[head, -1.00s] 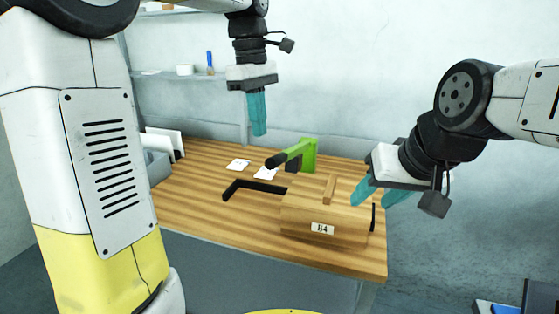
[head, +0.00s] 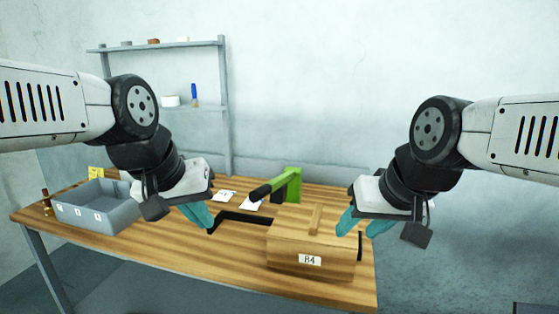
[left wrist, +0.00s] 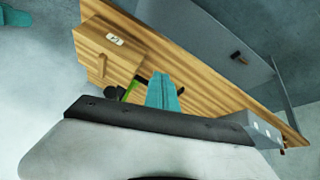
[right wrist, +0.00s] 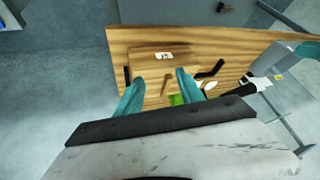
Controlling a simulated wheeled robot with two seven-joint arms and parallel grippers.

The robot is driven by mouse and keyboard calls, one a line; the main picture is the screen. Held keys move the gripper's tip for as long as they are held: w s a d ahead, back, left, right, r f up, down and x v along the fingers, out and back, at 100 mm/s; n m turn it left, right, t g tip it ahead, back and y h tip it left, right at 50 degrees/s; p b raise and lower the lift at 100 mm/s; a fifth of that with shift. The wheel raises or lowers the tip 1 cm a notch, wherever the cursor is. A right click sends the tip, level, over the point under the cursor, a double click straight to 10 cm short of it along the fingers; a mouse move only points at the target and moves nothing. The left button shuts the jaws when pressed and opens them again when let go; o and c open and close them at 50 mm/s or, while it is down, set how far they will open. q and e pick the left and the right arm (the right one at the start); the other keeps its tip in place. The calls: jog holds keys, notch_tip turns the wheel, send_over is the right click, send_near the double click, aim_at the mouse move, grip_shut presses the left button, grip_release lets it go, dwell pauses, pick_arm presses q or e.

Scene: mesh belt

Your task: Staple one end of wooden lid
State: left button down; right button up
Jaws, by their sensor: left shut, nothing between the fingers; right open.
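A wooden box with a wooden lid (head: 340,229) stands at the right front of the workbench, with a white label on its front and a wooden strip across its top. A green stapler-like tool (head: 293,184) with a black handle stands just behind the box. My left gripper (head: 203,216) is shut and empty over the bench, left of the box; its closed fingers also show in the left wrist view (left wrist: 162,92). My right gripper (head: 362,227) is open above the right end of the box. In the right wrist view the box (right wrist: 152,69) shows between its spread fingers.
A black L-shaped bracket (head: 240,217) lies left of the box. White cards (head: 224,196) lie behind it. A grey bin (head: 100,212) stands at the left end of the bench (head: 190,262). A wall shelf (head: 160,107) is behind. The bench's front middle is clear.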

dwell(0.3)
jog(key=shift+c, duration=0.3)
jog(key=shift+w+r, duration=0.1)
jog(key=c, duration=0.4)
jog(key=shift+w+a+r+n, duration=0.15)
jog(key=shift+w+r+n, duration=0.15)
jog(key=shift+r, duration=0.2)
jog(key=shift+w+a+r+n, duration=0.15)
jog(key=shift+w+r+n, duration=0.05)
jog(key=shift+w+r, duration=0.2)
grip_shut()
jog(key=w+a+r+n+g+y, duration=0.1)
jog(key=w+a+r+n+g, duration=0.7)
jog(key=w+a+r+n, duration=0.5)
jog(key=shift+w+r+g, duration=0.4)
jog(key=shift+w+r, duration=0.65)
jog(key=shift+r, duration=0.15)
